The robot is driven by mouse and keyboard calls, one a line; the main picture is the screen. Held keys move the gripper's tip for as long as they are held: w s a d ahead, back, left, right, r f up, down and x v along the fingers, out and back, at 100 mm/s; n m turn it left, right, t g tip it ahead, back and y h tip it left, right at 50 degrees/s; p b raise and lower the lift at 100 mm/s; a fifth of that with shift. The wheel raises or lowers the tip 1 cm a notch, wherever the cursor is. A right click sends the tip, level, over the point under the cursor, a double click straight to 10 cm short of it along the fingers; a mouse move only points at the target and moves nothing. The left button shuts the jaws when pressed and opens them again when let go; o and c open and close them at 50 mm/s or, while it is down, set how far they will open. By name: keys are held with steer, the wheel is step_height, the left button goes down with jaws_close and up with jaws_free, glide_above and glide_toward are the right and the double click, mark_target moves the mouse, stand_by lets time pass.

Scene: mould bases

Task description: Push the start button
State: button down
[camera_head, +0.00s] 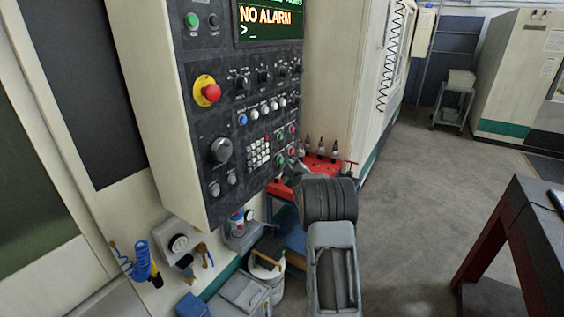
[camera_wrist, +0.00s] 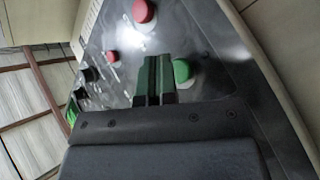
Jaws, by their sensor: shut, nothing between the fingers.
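The control panel (camera_head: 215,130) is dark, with many buttons and knobs. In the wrist view a green button (camera_wrist: 183,70) sits just right of my gripper (camera_wrist: 153,64). Its label cannot be read, so I cannot tell for certain that it is the start button. My gripper's fingers are shut with nothing between them and point toward the panel. Whether they touch the panel is unclear. In the head view a green button (camera_head: 281,160) is at the panel's lower right, close to my gripper, whose fingertips are hard to make out.
A red button (camera_wrist: 144,11) and a smaller red one (camera_wrist: 112,56) are near my fingers. A red emergency knob (camera_head: 209,93) and another green button (camera_head: 192,20) are farther left. The screen (camera_head: 268,20) reads NO ALARM. A red tray (camera_head: 322,167) with tool holders stands behind my arm.

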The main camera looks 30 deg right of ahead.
steer(key=shift+w+a+b, duration=0.15)
steer(key=shift+w+b, duration=0.1)
steer(key=shift+b, duration=0.3)
